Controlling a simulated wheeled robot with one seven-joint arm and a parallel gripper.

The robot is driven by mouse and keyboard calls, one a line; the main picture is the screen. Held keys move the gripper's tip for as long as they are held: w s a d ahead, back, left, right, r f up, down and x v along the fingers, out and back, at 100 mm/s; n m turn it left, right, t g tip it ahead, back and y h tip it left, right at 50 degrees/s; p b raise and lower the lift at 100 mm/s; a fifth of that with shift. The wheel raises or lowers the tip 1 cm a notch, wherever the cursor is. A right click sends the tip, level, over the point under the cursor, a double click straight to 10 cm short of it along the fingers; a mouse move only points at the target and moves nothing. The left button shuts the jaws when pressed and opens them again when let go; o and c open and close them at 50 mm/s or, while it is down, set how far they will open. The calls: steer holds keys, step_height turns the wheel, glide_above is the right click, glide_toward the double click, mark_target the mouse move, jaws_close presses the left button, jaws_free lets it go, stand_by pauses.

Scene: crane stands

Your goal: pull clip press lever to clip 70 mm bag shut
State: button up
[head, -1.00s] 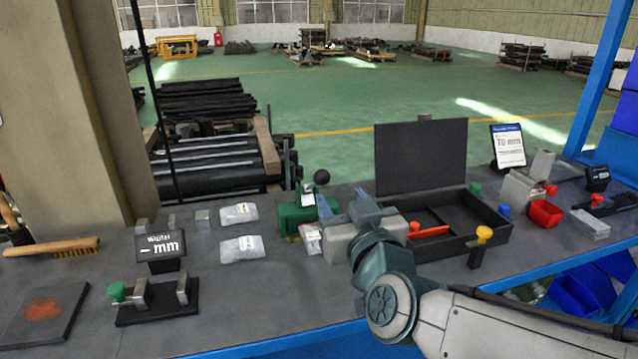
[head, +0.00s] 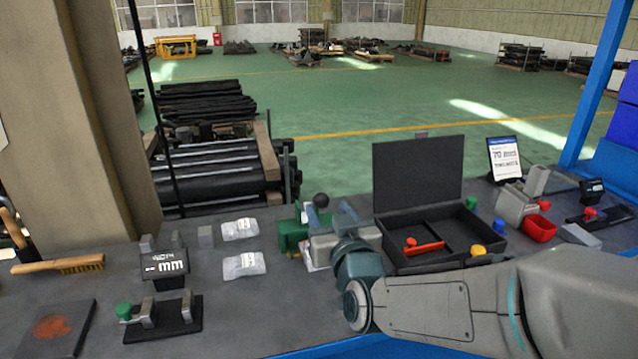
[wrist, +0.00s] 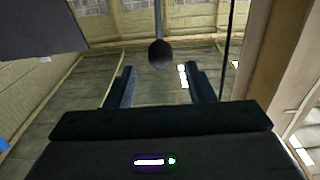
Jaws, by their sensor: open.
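The clip press (head: 291,235) is a green block near the back of the bench in the head view. Its lever ends in a dark ball knob (head: 321,200), standing above the press. My gripper (head: 331,208) is open at the lever, its fingers pointing away from me. In the wrist view the knob (wrist: 160,54) shows between the two spread fingers, near the level of their tips. Contact cannot be told. A bag (head: 312,259) lies at the press, mostly hidden behind my gripper. Two filled clear bags (head: 240,229) lie left of the press.
An open black case (head: 465,268) with a red tool (head: 425,247) stands close on the right. A display (head: 164,266) and a green-knobbed fixture (head: 170,318) stand front left. A brush (head: 60,265) lies far left. The bench between bags and fixture is mostly clear.

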mark_target(324, 202)
steer(key=shift+r+p+x, duration=0.15)
steer(key=shift+p+x, duration=0.85)
steer(key=shift+p, duration=0.75)
steer(key=shift+r+p+x, duration=0.15)
steer(key=shift+p+x, duration=0.85)
steer(key=shift+p, duration=0.7)
steer(key=shift+w+a+f+p, duration=0.15)
steer(key=shift+w+p, duration=0.3)
steer(key=shift+p, duration=0.6)
steer(key=shift+x, duration=1.35)
steer(key=shift+f, duration=0.15)
jaws_close()
